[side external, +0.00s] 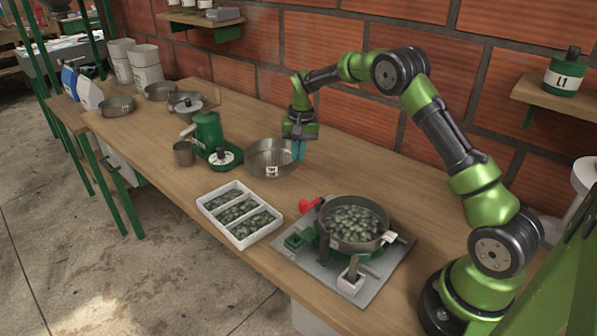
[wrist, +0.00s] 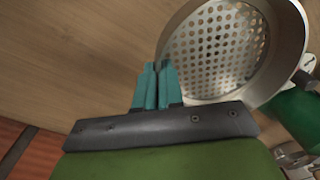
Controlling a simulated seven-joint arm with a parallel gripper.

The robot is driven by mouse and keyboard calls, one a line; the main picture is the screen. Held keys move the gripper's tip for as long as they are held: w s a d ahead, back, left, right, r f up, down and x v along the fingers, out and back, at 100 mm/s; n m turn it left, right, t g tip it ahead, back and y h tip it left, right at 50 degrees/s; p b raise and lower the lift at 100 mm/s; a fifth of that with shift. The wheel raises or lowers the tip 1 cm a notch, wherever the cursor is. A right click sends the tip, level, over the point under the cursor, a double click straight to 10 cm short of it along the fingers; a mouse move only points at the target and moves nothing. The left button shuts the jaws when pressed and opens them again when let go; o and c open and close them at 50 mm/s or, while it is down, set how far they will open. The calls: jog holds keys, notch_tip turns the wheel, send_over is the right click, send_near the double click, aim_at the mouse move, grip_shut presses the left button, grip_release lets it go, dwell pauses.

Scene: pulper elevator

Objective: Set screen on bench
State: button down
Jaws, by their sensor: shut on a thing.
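The screen (side external: 262,163) is a round metal pan with a perforated bottom and a small white label on its front. It is at the middle of the wooden bench (side external: 330,175) in the side view. In the wrist view the screen (wrist: 215,50) shows at the upper right with its holes visible. My gripper (side external: 299,150) points down at the screen's right rim. Its teal fingers (wrist: 157,85) are close together, shut on the rim. I cannot tell whether the screen's base touches the bench.
A white tray (side external: 282,219) with three compartments of dark green beans is in front. A pan of green beans (side external: 354,222) sits on a device at the right. A green grinder-like machine (side external: 208,135), a metal cup (side external: 183,153) and several pans stand left. Brick wall behind.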

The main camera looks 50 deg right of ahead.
jog(key=shift+f, duration=2)
jog(key=shift+f, duration=0.1)
jog(key=c, duration=1.3)
grip_release()
jog(key=shift+f, duration=0.1)
jog(key=shift+o, duration=0.2)
